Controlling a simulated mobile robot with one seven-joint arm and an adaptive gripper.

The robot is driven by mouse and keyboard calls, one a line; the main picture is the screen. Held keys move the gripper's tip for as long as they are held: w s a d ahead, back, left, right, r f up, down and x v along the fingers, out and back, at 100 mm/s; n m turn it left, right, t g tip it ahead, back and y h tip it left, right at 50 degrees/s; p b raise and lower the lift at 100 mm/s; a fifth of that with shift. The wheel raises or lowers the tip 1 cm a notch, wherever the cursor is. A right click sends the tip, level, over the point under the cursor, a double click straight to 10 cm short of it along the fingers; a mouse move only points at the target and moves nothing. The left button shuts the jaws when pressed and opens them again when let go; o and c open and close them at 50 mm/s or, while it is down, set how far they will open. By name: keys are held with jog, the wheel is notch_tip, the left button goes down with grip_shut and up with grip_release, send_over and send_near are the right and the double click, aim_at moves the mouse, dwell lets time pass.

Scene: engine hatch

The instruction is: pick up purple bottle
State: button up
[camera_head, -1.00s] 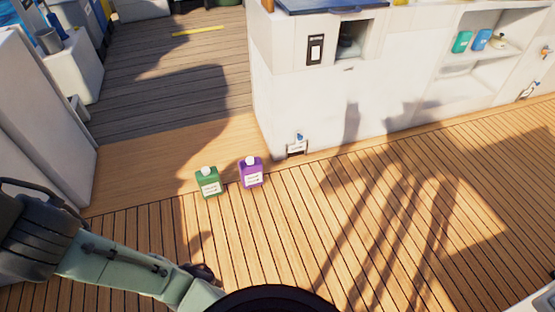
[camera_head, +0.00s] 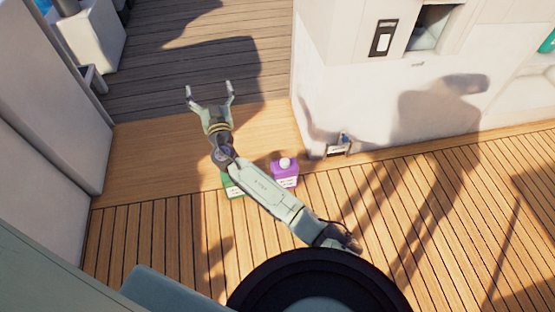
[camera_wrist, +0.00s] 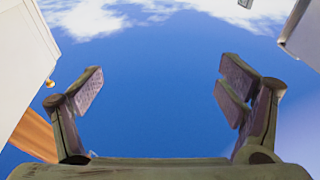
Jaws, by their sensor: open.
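The purple bottle (camera_head: 285,175) with a white cap stands upright on the wooden deck, just right of my forearm in the head view. A green bottle (camera_head: 233,188) stands to its left, mostly hidden behind my arm. My gripper (camera_head: 209,88) is open and empty, with its fingers spread apart. It is up and to the left of the purple bottle in the head view. In the wrist view my gripper (camera_wrist: 160,88) points at blue sky, and no bottle shows between the fingers.
A white cabinet block (camera_head: 385,105) stands right of and behind the purple bottle, with a small fitting (camera_head: 340,146) low on its wall. A white wall (camera_head: 50,110) rises on the left. The deck (camera_head: 200,235) in front of the bottles is clear.

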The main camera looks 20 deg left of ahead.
jog(key=shift+o, duration=0.8)
jog(key=w+d+f+h, duration=0.1)
jog(key=w+d+f, duration=0.1)
jog(key=d+f, duration=0.4)
jog(key=w+d+f+m+t+h+b, duration=0.1)
jog(key=w+d+f+h, duration=0.1)
jog(key=d+f, duration=0.5)
notch_tip(320, 180, down, 6)
jog(key=shift+w+r, duration=0.1)
jog(key=shift+w, duration=0.3)
jog(key=g+b, duration=0.2)
jog(key=b, duration=0.1)
send_near(285, 165)
notch_tip(285, 165, down, 3)
jog(key=w, duration=0.2)
jog(key=w+a, duration=0.1)
jog(key=w+a+b, duration=0.1)
jog(key=w+a, duration=0.1)
jog(key=shift+w+a+r, duration=0.2)
jog(key=shift+a+r, duration=0.05)
jog(key=shift+a, duration=0.05)
jog(key=b+x, duration=0.2)
jog(key=x, duration=0.2)
jog(key=shift+w+a+f, duration=0.1)
jog(key=shift+w+f, duration=0.05)
jog(key=shift+w, duration=0.15)
jog(key=shift+w+a+b, duration=0.1)
jog(key=shift+w+b, duration=0.1)
jog(key=shift+b, duration=0.1)
